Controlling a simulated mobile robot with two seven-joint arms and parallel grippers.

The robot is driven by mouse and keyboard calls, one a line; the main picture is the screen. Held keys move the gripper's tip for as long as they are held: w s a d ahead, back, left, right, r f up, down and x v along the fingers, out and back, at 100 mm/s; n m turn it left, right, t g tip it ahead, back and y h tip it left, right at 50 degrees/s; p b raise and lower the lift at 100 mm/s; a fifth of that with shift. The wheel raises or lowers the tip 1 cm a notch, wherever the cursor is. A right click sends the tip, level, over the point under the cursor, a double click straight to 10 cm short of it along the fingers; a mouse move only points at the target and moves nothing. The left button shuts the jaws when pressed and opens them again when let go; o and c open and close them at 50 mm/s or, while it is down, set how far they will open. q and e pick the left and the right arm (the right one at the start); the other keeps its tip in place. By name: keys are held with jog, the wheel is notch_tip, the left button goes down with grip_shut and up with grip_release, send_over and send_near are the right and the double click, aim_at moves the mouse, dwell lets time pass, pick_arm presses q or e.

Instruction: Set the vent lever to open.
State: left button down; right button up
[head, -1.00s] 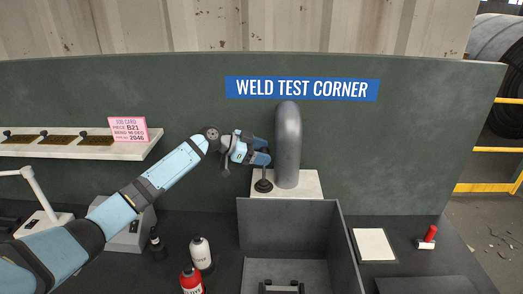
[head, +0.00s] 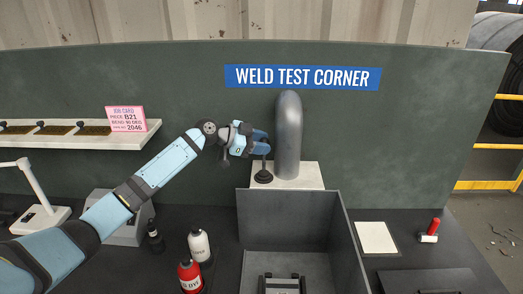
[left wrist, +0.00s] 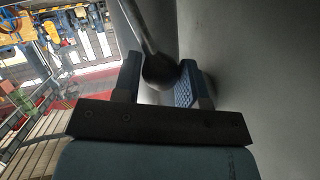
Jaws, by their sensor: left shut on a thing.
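The vent lever (head: 263,176) has a black round base and a short dark stem. It stands on the white block, just left of the upright grey pipe (head: 288,135). My left gripper (head: 263,143) comes in from the left and is shut on the top of the lever. In the left wrist view the lever's dark knob (left wrist: 160,70) sits between the two fingers, with its thin rod running up the picture. The fingers partly hide the lever top in the head view. I cannot read the lever's setting. My right gripper is not in view.
A grey open bin (head: 290,222) stands in front of the block. A white bottle (head: 199,246) and a red bottle (head: 190,277) stand left of it. A shelf (head: 80,143) with a pink card (head: 126,119) is at the left. Paper (head: 375,238) lies at the right.

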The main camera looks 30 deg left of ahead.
pick_arm(q)
jog(key=s+b, duration=0.1)
jog(key=b, duration=0.1)
jog(key=s+m+t+b, duration=0.1)
jog(key=b, duration=0.1)
jog(key=d+m+b, duration=0.1)
jog(key=b, duration=0.2)
jog(key=shift+s+d+f+t, duration=0.1)
jog(key=shift+s+f+t, duration=0.2)
jog(key=shift+s+t, duration=0.1)
jog(key=s+m+b, duration=0.1)
jog(key=b, duration=0.2)
jog(key=s+d+m+t+b, duration=0.1)
jog(key=m+b, duration=0.1)
jog(key=s+d+m+t+b, duration=0.1)
jog(key=b, duration=0.2)
jog(key=shift+s+b, duration=0.3)
jog(key=shift+s, duration=0.1)
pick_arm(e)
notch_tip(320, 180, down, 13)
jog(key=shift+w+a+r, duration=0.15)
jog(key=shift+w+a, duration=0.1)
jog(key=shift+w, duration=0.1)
pick_arm(q)
jog(key=c, duration=0.7)
grip_release()
jog(key=shift+f, duration=0.15)
jog(key=shift+c, duration=0.2)
jog(key=shift+s+a, duration=0.1)
